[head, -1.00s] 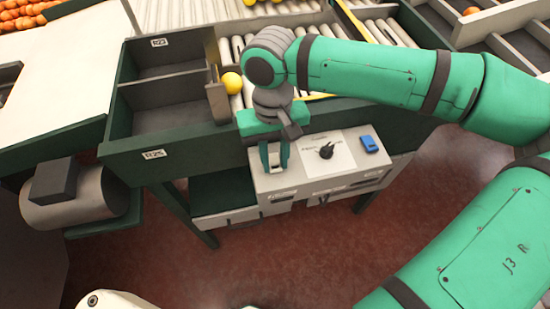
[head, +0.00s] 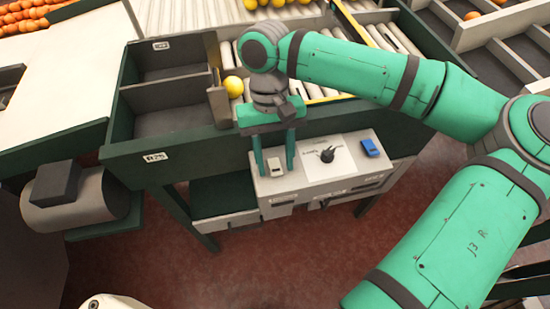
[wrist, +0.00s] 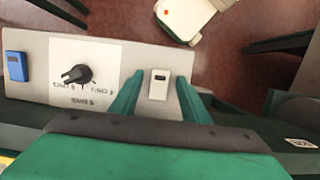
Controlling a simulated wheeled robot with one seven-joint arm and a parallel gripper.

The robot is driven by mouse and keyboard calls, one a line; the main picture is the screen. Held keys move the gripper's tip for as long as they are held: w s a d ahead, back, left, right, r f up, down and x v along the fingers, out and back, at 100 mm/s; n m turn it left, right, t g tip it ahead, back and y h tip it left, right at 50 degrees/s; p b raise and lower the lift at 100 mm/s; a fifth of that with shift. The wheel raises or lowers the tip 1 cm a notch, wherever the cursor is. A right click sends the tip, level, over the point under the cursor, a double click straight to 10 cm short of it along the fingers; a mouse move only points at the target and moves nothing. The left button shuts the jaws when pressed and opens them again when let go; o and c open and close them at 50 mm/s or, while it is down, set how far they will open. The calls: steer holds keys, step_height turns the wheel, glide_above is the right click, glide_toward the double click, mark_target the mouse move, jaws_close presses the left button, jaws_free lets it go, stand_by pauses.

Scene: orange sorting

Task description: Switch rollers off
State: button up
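The control panel (head: 325,165) is a light grey box on the front of the sorting table. It carries a white switch (head: 275,167), a black rotary knob (head: 327,155) on a white label and a blue switch (head: 370,147). My gripper (head: 274,172) is open over the left end of the panel. In the wrist view, its green fingers stand on either side of the white switch (wrist: 159,85), with a gap to each side. Whether the fingertips touch the panel I cannot tell. The rollers (head: 320,62) lie behind, partly hidden by my arm.
A yellow fruit (head: 233,87) rests by the wooden divider at the left end of the rollers. More yellow fruit (head: 265,2) shows at the top. Empty dark bins (head: 170,120) are left of my gripper. A grey motor (head: 75,197) sits at lower left.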

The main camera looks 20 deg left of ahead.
mark_target(272, 158)
steer(key=v, duration=1.1)
steer(key=shift+d+f, duration=0.1)
